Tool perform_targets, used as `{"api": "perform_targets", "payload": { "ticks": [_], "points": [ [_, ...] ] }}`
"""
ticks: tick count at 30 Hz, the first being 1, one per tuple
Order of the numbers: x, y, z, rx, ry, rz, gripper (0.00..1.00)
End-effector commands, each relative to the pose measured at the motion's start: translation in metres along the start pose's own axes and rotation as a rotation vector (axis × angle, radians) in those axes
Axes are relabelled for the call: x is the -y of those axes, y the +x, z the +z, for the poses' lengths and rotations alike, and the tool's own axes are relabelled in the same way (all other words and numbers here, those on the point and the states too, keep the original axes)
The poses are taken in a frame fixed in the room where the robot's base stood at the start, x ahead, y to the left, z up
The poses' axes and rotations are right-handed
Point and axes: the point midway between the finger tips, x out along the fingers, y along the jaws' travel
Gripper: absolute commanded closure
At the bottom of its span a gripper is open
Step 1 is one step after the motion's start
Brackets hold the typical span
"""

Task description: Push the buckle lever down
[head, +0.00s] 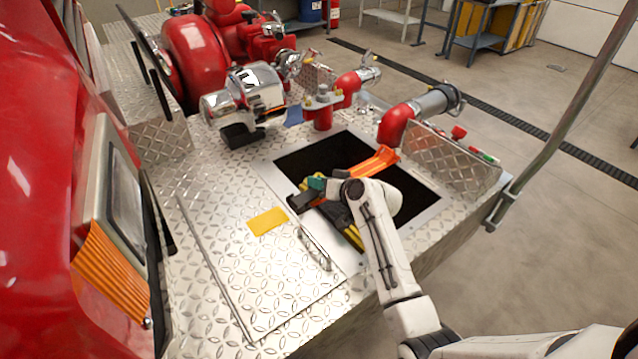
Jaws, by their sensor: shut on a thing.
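My gripper (308,194) reaches left over the dark recess (310,159) in the deck, near its front left edge. Its dark fingers are shut around a small teal-green piece (317,183). A black and yellow item (346,224) lies in the recess just below my gripper, partly hidden by my wrist. I cannot tell which of these parts is the buckle lever; the spot is small and partly covered.
A metal handle (315,248) and a yellow label (267,221) are on the tread-plate deck (240,265) left of the recess. Red and chrome pump fittings (250,92) stand behind. A raised tread-plate panel (450,159) borders the right side. A red vehicle body (35,170) fills the left.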

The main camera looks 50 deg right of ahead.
Motion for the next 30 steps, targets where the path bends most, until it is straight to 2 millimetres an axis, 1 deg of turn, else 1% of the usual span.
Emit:
{"api": "perform_targets", "payload": {
  "ticks": [1, 5, 6, 12, 19, 22, 26, 30],
  "points": [
    [0.0, 0.001, 0.006, 0.011, 0.003, -0.001, 1.0],
    [0.0, 0.001, 0.006, 0.012, 0.003, -0.001, 1.0],
    [0.0, 0.001, 0.006, 0.012, 0.003, -0.001, 0.78],
    [0.0, 0.001, 0.004, 0.007, 0.002, 0.0, 0.61],
    [-0.001, 0.0, 0.002, 0.003, 0.001, 0.001, 0.61],
    [-0.001, -0.005, 0.002, 0.003, 0.001, 0.001, 0.61],
    [-0.001, -0.022, 0.002, 0.002, 0.0, 0.002, 0.61],
    [-0.001, -0.05, 0.003, 0.003, 0.001, 0.001, 0.61]
  ]
}}
